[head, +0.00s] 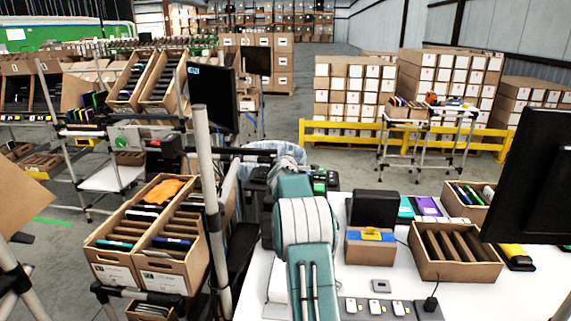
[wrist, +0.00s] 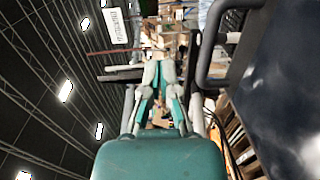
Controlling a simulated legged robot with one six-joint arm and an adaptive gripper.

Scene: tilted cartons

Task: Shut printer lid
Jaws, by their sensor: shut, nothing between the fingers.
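My gripper (wrist: 160,68) shows in the middle of the wrist view, with its grey and teal fingers drawn together and nothing between them. In the head view my arm covers the middle, and I cannot make out the fingertips. I cannot clearly identify the printer or its lid. Other dark equipment (head: 257,184) is partly hidden behind my arm. In the wrist view a black bent frame (wrist: 205,65) and a large dark surface (wrist: 285,100) lie right of my gripper, apart from the fingers.
A small carton (head: 370,252) and a divided carton (head: 455,270) sit on the white table (head: 400,285). A monitor (head: 535,175) stands at the right. A grey post (head: 210,190) and tilted cartons (head: 125,268) are close on the left. Open floor lies beyond the table.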

